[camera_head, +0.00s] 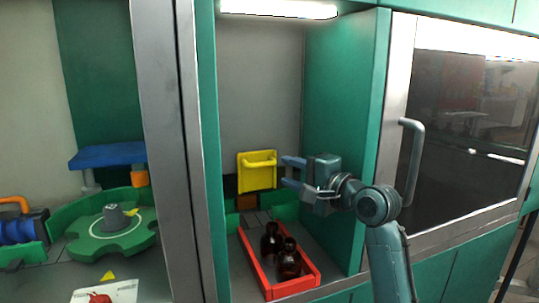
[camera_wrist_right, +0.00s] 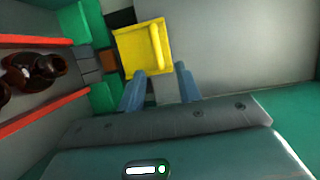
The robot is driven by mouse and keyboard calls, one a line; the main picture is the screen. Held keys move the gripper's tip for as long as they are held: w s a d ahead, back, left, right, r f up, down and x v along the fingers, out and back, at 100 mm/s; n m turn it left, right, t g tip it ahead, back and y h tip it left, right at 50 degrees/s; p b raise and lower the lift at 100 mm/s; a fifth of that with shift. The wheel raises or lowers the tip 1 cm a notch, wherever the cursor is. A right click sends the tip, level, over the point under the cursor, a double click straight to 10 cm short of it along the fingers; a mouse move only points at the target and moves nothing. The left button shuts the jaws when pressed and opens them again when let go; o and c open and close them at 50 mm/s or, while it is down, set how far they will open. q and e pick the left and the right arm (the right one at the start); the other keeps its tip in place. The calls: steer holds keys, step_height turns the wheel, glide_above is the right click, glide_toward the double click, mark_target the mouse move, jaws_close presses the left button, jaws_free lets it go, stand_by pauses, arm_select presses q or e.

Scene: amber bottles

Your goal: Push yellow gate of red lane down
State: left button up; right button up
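The yellow gate (camera_head: 257,172) is a flat panel with a raised handle bar, upright at the back end of the red lane (camera_head: 303,284). It also shows in the right wrist view (camera_wrist_right: 138,50). My right gripper (camera_head: 287,172) is just to the right of the gate in the head view, with its blue fingers spread apart and nothing between them. In the right wrist view the fingertips (camera_wrist_right: 160,70) are close to the gate's handle edge; I cannot tell whether they touch. My left gripper is not in view.
Two amber bottles (camera_head: 289,262) stand in the red lane. A green wall panel (camera_head: 345,130) rises close to my right arm. A grey metal post (camera_head: 168,150) separates this bay from the left bay with a green star wheel (camera_head: 110,240). A door handle (camera_head: 411,150) sticks out at right.

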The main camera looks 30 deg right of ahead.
mark_target(262, 165)
steer(key=w+p, duration=0.1)
steer(key=w, duration=0.1)
steer(key=w+a+g+p, duration=0.1)
steer(key=w, duration=0.2)
steer(key=w+a+g+p, duration=0.1)
steer(key=w, duration=0.1)
steer(key=shift+w+f+p, duration=0.2)
steer(key=shift+w+p, duration=0.1)
steer(key=shift+w, duration=0.1)
steer(key=shift+c, duration=0.2)
jaws_close()
stand_by(0.3)
